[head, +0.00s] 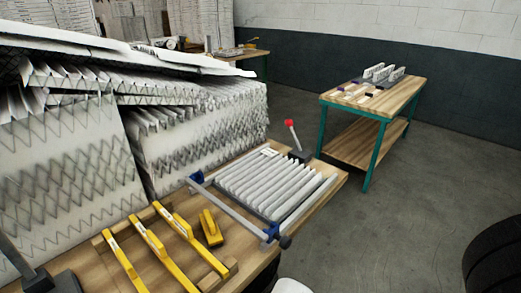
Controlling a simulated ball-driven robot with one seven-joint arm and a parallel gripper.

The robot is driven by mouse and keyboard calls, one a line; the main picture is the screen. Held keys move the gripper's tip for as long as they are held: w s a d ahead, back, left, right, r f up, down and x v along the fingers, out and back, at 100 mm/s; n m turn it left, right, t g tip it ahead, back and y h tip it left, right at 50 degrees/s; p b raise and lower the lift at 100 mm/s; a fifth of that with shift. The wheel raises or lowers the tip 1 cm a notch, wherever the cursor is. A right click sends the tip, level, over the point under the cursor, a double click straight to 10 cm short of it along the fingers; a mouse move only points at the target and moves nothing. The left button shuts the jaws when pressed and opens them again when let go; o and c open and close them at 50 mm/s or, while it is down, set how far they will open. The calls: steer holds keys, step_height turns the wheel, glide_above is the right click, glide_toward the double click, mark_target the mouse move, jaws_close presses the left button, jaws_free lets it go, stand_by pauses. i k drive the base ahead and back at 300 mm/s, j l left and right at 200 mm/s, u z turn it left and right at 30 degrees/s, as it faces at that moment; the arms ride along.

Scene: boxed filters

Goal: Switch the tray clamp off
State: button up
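A tray (328,184) holding a white pleated filter (265,182) lies on the near wooden bench. A grey bar (232,208) with blue end pieces (271,232) runs along the tray's near left side and looks like the clamp. A lever with a red knob (289,122) stands on a dark base (301,156) at the tray's far corner. The lever is nearly upright, tilted slightly left. Whether it is the clamp's switch, and its on or off state, I cannot tell. My gripper is not in view.
Yellow bars (150,240) and a yellow block (210,228) lie left of the tray. Large stacked filters (190,145) rise behind them. A second table with green legs (375,110) stands back right. Open floor (410,210) lies right of the bench, with a black tire (497,258) at the edge.

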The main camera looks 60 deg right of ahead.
mark_target(289, 123)
steer(key=j+z, duration=0.2)
steer(key=z, duration=0.25)
steer(key=j+z, duration=0.2)
steer(key=z, duration=0.2)
steer(key=i+j, duration=0.05)
